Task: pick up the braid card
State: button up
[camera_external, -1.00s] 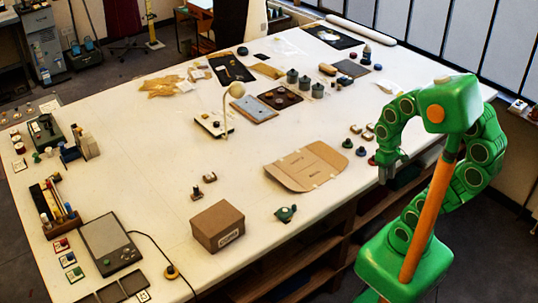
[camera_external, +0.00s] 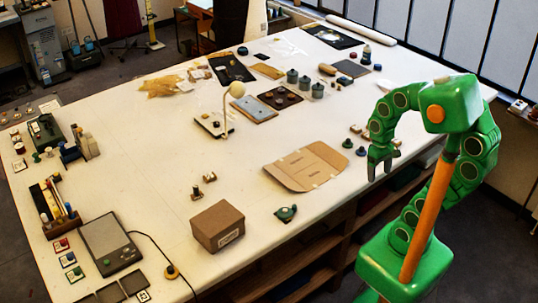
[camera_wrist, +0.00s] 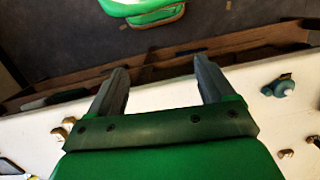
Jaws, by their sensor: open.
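My gripper (camera_external: 379,166) hangs fingers-down near the right edge of the table, right of the cardboard pattern piece. In the wrist view my gripper (camera_wrist: 159,66) is open, with its two grey fingers apart and nothing between them. I cannot tell for sure which thing is the braid card. Small tan-and-dark pieces (camera_external: 367,135) lie just behind the gripper, some partly hidden by it. In the wrist view small brass-coloured pieces (camera_wrist: 60,132) lie left of the fingers.
A green-teal item (camera_wrist: 283,87) lies right of the fingers. The white table (camera_external: 150,190) holds a brown cardboard box (camera_external: 217,226), the cardboard pattern piece (camera_external: 306,167) and small dark green pieces (camera_external: 347,143). Bare tabletop lies left of the pattern piece. Shelves (camera_external: 330,243) run under the table's edge.

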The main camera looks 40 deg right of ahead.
jog(key=w+a+r+m+y, duration=0.1)
jog(key=w+a+m+y, duration=0.1)
jog(key=w+a, duration=0.65)
jog(key=w+a+m+y, duration=0.2)
jog(key=w+a+m, duration=0.1)
jog(key=w, duration=1.1)
jog(key=w+a+r+m+y, duration=0.1)
jog(key=w+a+m+y, duration=0.1)
jog(key=w+a, duration=0.65)
jog(key=w+a+f+m+g+y, duration=0.1)
jog(key=w+a+f+m+y, duration=0.15)
jog(key=w, duration=0.55)
jog(key=w+a+f+m+y, duration=0.1)
jog(key=w+a+f, duration=0.25)
jog(key=w, duration=0.55)
jog(key=m+g+y, duration=0.1)
jog(key=m+y, duration=0.1)
jog(key=m, duration=0.1)
send_near(210, 175)
jog(key=shift+w+a+f+y, duration=0.1)
jog(key=shift+a+f+y, duration=0.3)
jog(key=shift+f, duration=0.35)
jog(key=shift+s+r+x, duration=0.1)
jog(key=shift+s+x, duration=0.05)
jog(key=shift+x, duration=1.7)
jog(key=shift+s+r+x, duration=0.1)
jog(key=shift+s+x, duration=0.1)
jog(key=shift+x, duration=1.7)
